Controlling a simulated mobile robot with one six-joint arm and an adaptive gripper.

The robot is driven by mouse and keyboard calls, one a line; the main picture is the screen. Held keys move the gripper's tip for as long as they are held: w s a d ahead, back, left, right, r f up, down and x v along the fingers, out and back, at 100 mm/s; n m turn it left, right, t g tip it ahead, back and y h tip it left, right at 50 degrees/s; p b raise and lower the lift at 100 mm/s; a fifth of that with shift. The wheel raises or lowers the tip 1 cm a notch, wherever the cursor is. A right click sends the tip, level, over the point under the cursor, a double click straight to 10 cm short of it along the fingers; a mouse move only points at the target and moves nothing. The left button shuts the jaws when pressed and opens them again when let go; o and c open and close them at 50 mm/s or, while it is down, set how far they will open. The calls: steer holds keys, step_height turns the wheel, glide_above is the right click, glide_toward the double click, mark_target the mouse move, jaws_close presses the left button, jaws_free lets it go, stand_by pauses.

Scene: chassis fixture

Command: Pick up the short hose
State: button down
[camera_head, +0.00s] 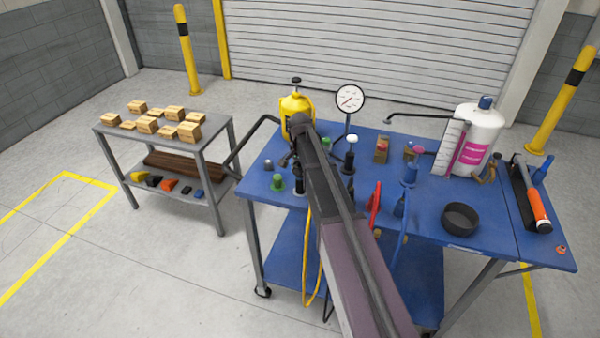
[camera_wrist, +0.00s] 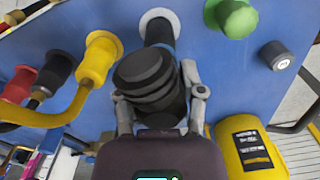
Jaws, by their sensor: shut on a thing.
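My gripper (camera_wrist: 160,100) has its two grey fingers on either side of a black ribbed fitting (camera_wrist: 148,78) and is shut on it. The fitting is in line with a dark post (camera_wrist: 158,30) in a pale ring on the blue surface; I cannot tell whether the two are joined. A yellow hose (camera_wrist: 50,118) bends away from a yellow fitting (camera_wrist: 100,58) left of my gripper. I cannot tell which part is the short hose. In the head view my arm hides the gripper tips; the yellow hose (camera_head: 308,250) hangs beside the arm.
The blue cart (camera_head: 440,205) carries a yellow bottle (camera_head: 296,104), a gauge (camera_head: 350,98), a white bottle (camera_head: 480,135), a black bowl (camera_head: 460,218) and an orange-handled tool (camera_head: 538,210). Green (camera_wrist: 232,16) and grey (camera_wrist: 276,55) fittings stand close right of my gripper. Boxes lie on a side table (camera_head: 120,138).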

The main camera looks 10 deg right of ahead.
steer(key=shift+r, duration=0.1)
step_height(320, 180, up, 4)
steer(key=p, duration=0.4)
steer(key=shift+f, duration=0.25)
steer(key=s+r+p, duration=0.1)
steer(key=s, duration=1.5)
steer(key=shift+a+f, duration=0.1)
steer(key=shift+r, duration=0.2)
stand_by(0.4)
steer(key=w, duration=0.4)
steer(key=w+f+b, duration=0.1)
steer(key=w, duration=0.8)
steer(key=shift+w+f, duration=0.15)
steer(key=shift+w, duration=0.05)
steer(key=shift+w, duration=0.1)
